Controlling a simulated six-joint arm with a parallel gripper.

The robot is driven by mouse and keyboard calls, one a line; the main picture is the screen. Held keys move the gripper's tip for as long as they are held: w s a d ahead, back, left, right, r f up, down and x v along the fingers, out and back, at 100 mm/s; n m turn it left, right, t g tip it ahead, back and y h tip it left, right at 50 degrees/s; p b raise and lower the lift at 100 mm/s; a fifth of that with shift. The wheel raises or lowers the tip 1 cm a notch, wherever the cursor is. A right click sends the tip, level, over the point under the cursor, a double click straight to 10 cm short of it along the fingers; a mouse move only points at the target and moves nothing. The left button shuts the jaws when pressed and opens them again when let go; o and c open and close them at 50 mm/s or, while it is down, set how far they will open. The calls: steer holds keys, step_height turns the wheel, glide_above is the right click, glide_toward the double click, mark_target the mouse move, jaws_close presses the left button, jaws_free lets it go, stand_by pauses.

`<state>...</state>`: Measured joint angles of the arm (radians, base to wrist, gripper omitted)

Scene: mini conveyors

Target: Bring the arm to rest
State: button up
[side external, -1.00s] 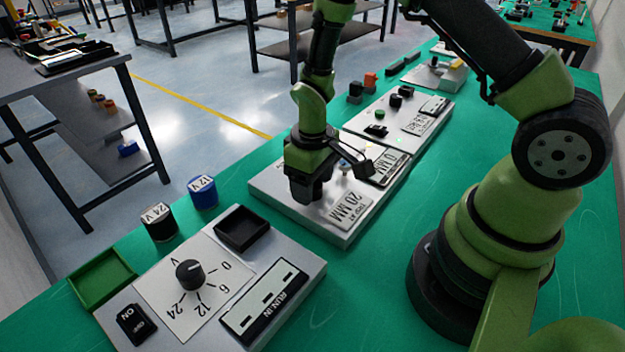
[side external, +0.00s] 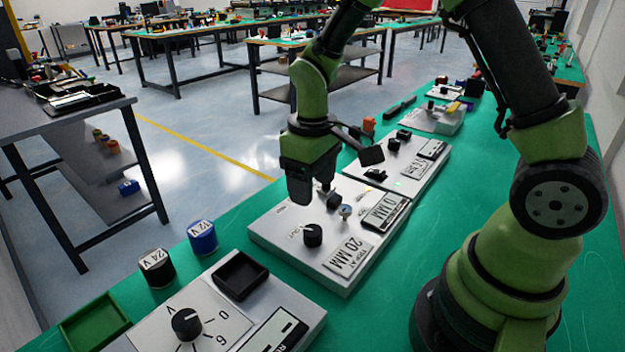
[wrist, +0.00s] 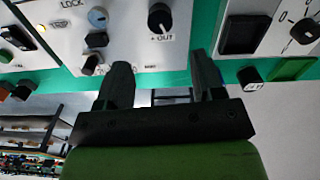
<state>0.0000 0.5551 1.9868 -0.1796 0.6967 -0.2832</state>
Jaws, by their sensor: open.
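My gripper (side external: 313,190) hangs over the middle white panel (side external: 276,228) in the side view, fingers pointing down and apart from the panel. In the wrist view my gripper (wrist: 162,72) shows two dark fingers spread apart with nothing between them. The panel's black knob (side external: 312,235) stands clear in front of the fingers; the wrist view shows a black knob marked OUT (wrist: 160,18). A small blue-topped knob (side external: 345,211) and a 20 MM label (side external: 348,256) are on the same panel.
The near panel has a voltage dial (side external: 187,324) and a black tray (side external: 241,275). A 24 V cylinder (side external: 157,268), a 12 V cylinder (side external: 202,237) and a green tray (side external: 95,322) stand left of it. Another panel (side external: 405,171) lies behind. Green bench beside the panels is bare.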

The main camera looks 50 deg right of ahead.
steer(key=s+a+r+m+t+y, duration=0.2)
steer(key=s+r+m+t, duration=0.3)
steer(key=s+r, duration=0.9)
step_height(320, 180, up, 3)
steer(key=shift+s+a+r+t, duration=0.2)
steer(key=shift+s+a+t, duration=0.2)
steer(key=shift+t, duration=0.7)
stand_by(1.7)
